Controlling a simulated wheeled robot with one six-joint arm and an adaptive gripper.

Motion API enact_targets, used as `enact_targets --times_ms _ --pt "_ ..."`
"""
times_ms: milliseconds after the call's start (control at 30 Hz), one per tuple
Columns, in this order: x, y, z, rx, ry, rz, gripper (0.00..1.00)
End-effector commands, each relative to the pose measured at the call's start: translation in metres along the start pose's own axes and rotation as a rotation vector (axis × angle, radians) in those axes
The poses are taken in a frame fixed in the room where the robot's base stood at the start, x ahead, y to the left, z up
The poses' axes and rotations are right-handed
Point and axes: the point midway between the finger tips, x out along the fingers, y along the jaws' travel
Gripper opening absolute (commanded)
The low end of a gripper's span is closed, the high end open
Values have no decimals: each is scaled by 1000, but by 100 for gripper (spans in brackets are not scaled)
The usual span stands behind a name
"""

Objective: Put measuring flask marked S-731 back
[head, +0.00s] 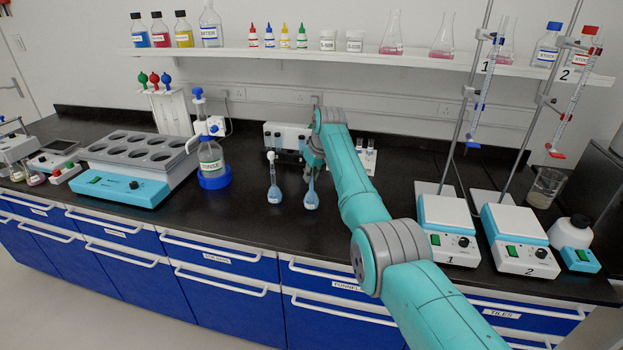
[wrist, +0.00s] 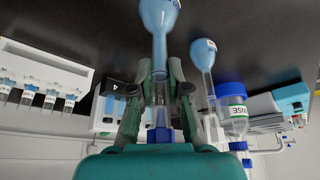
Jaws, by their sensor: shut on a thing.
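My gripper (head: 312,166) is shut on the neck of a measuring flask (head: 311,197) with blue liquid in its round bulb. The marking S-731 is not readable on either flask.
A white device (head: 287,134) with cuvette-like slots is behind the flasks. A small rack of vials (head: 365,158) is to its right, partly behind my arm. A rinse bottle (head: 211,160) stands left. Hotplate stirrers (head: 449,232) stand right. The bench front (head: 250,232) is clear.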

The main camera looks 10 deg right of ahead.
Motion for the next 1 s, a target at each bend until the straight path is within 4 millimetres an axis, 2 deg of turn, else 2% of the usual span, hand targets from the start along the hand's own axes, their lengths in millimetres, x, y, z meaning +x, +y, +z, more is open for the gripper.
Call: enact_targets --times_ms 100,467,500,600,1000 --pt "11 0 4 0 1 0 0" --pt "14 0 6 0 1 0 0" --pt "14 0 6 0 1 0 21" --pt "14 0 6 0 1 0 41" --pt "8 0 4 0 3 1 41"
